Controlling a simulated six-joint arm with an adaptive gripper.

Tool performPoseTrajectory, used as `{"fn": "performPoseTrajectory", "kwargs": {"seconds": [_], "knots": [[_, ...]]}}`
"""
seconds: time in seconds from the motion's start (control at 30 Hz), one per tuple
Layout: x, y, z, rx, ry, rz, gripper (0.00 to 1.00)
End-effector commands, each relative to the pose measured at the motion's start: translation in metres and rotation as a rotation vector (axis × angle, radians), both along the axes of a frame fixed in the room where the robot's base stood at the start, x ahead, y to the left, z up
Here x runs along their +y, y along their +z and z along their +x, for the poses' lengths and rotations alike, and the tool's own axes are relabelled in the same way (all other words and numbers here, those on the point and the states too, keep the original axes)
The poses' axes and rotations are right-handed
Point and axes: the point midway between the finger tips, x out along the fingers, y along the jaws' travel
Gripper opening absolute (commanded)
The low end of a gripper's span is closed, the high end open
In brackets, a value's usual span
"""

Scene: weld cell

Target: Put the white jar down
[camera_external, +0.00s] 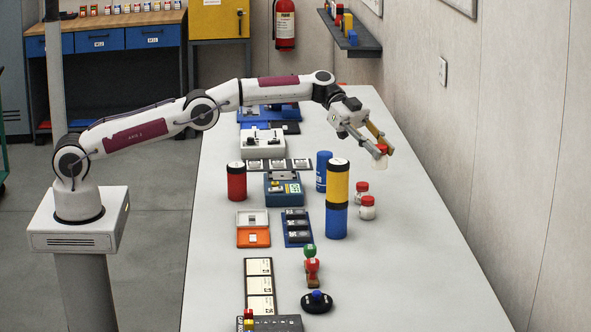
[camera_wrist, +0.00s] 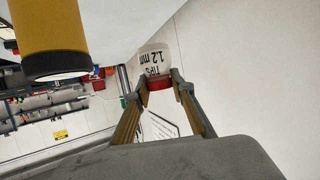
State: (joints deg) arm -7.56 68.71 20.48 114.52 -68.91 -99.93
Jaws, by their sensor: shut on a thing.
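My gripper (camera_external: 379,149) is shut on a white jar (camera_external: 381,163) with a red lid, over the right side of the bench near the wall.
A yellow cylinder (camera_external: 337,184) stands on a blue one (camera_external: 336,222), left of the two standing jars; a yellow cylinder (camera_wrist: 45,30) looms close in the wrist view. A blue canister (camera_external: 323,171) is behind. The bench's right front (camera_external: 420,270) is clear.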

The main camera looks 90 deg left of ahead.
Motion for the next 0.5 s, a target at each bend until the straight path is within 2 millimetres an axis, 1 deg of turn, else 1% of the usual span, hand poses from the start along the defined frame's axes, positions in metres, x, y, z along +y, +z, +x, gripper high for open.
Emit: {"fn": "performPoseTrajectory", "kwargs": {"seconds": [0.5], "knots": [[-0.0004,-0.0042,-0.0074,0.001,0.017,-0.001,0.01]]}}
